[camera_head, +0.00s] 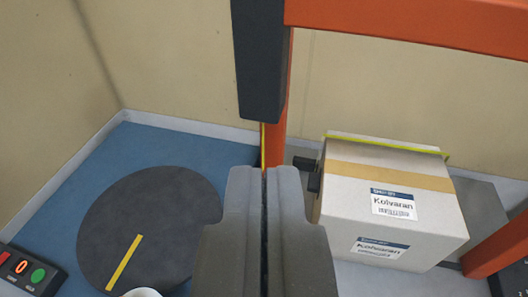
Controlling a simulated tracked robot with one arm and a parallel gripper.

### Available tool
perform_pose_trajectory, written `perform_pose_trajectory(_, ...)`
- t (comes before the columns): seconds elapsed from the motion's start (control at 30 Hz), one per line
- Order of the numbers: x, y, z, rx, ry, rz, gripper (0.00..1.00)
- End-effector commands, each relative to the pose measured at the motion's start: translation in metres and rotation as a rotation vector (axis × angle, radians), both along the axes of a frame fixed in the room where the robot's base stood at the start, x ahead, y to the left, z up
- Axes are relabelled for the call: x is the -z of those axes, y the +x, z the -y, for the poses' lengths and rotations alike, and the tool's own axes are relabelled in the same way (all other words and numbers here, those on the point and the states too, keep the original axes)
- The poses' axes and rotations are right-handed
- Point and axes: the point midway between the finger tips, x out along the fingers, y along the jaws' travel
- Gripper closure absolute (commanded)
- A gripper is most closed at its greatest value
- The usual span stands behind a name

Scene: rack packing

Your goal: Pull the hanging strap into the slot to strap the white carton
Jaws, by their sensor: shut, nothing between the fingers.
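The white carton (350,215) stands at the right with a tan tape band and Kolvaran labels. A yellow strap (390,145) runs along its far top edge. A thin yellow strip (263,140), perhaps the hanging strap, shows below a dark housing (259,60) on the orange frame, just beyond my fingertips. My gripper (265,172) is shut and empty, left of the carton. It hides what lies beneath it, including any lower part of the strip. A dark two-pronged fitting (306,172) sits at the carton's left side; I cannot tell if it is the slot.
The orange frame (410,27) spans the top right, with a post behind my gripper and another part at lower right. A black disc (150,225) with a yellow stripe lies on blue floor at left. A control panel (30,272) is at lower left.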

Motion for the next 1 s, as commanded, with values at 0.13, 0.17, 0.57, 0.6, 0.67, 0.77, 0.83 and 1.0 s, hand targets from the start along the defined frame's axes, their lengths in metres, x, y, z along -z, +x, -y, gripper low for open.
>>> perform_pose_trajectory(0.13, 0.000, 0.001, 0.000, -0.001, 0.000, 0.000, 0.83)
perform_pose_trajectory(0.17, 0.000, 0.002, -0.001, -0.002, 0.001, 0.001, 0.75)
perform_pose_trajectory(0.57, 0.030, 0.134, -0.033, -0.051, 0.096, 0.111, 0.74)
perform_pose_trajectory(0.6, 0.038, 0.150, -0.036, -0.050, 0.109, 0.126, 0.74)
perform_pose_trajectory(0.67, 0.047, 0.169, -0.040, -0.047, 0.128, 0.153, 0.74)
perform_pose_trajectory(0.77, 0.066, 0.200, -0.046, -0.034, 0.156, 0.196, 0.74)
perform_pose_trajectory(0.83, 0.084, 0.219, -0.049, -0.020, 0.171, 0.219, 0.74)
perform_pose_trajectory(1.0, 0.124, 0.253, -0.051, 0.029, 0.191, 0.290, 0.74)
